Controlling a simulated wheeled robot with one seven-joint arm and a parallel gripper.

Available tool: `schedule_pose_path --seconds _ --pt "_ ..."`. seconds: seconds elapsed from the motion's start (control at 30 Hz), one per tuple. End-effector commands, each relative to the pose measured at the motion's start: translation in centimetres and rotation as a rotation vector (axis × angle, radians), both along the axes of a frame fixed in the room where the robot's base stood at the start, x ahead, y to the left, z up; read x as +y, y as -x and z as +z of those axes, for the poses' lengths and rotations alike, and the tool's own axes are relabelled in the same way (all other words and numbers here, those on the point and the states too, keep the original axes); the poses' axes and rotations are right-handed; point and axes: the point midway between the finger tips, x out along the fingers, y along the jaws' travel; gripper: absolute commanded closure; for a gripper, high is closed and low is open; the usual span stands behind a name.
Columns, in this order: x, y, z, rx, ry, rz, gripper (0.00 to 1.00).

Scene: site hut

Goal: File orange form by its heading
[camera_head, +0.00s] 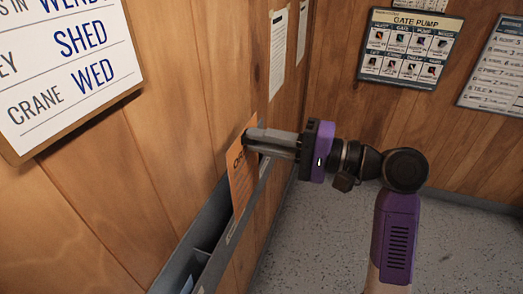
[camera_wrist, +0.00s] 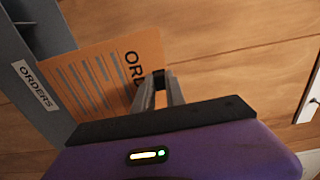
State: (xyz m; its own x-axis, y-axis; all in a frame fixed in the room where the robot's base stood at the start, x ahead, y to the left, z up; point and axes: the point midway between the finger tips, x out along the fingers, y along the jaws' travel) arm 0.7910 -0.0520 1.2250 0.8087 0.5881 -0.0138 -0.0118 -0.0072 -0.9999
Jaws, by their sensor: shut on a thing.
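The orange form (camera_head: 240,178) is upright against the grey wall rack (camera_head: 208,222), its lower end at the rack's opening. In the wrist view the form (camera_wrist: 95,78) shows a heading that starts "ORD"; the rest of the heading is hidden by my fingers. The rack's front wall beside it carries a white label (camera_wrist: 36,86) reading "ORDERS". The form's lower edge appears to go behind that wall; I cannot tell how deep. My gripper (camera_head: 252,142) is shut on the form's upper, heading end, and its fingers (camera_wrist: 158,84) also show in the wrist view.
The rack runs along the wooden wall, with other compartments nearer the camera at bottom left. A whiteboard (camera_head: 65,65) hangs above at left. Paper sheets (camera_head: 278,52) hang beyond, and a gate pump poster (camera_head: 410,48) is on the far wall. The floor (camera_head: 320,245) at right is clear.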

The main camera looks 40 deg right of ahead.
Motion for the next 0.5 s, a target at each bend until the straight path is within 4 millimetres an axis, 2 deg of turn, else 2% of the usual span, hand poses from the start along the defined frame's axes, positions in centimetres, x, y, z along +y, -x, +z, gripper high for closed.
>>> schedule_pose_path --seconds 0.17,0.5 --pt "0.3 -0.4 -0.2 -0.012 -0.009 0.001 1.00" --pt "1.8 -2.5 -0.7 -0.012 -0.007 0.000 1.00"
